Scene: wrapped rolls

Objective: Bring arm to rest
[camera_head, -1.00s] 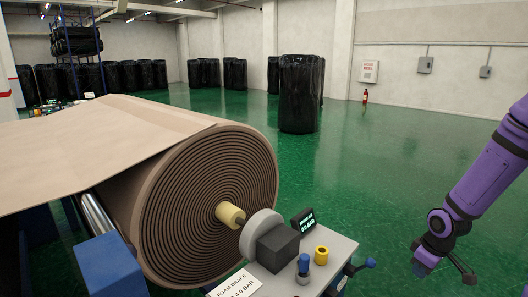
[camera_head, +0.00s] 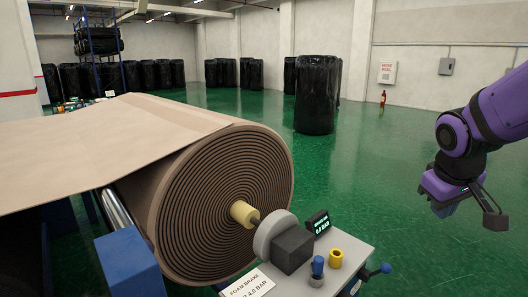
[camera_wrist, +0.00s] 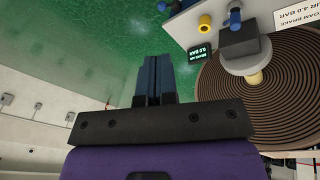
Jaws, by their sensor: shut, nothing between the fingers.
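My purple arm (camera_head: 495,110) comes in from the right edge in the head view. My gripper (camera_head: 442,209) is at its lower end, over open green floor, to the right of the brake unit and apart from it. In the wrist view my gripper (camera_wrist: 155,62) has its dark fingers together, with nothing between them. The fingers point over the green floor in that view. The fingertips are small in the head view.
A large brown foam roll (camera_head: 215,200) stands at the left. Black wrapped rolls (camera_head: 316,95) stand farther back. The floor (camera_head: 390,150) between is clear.

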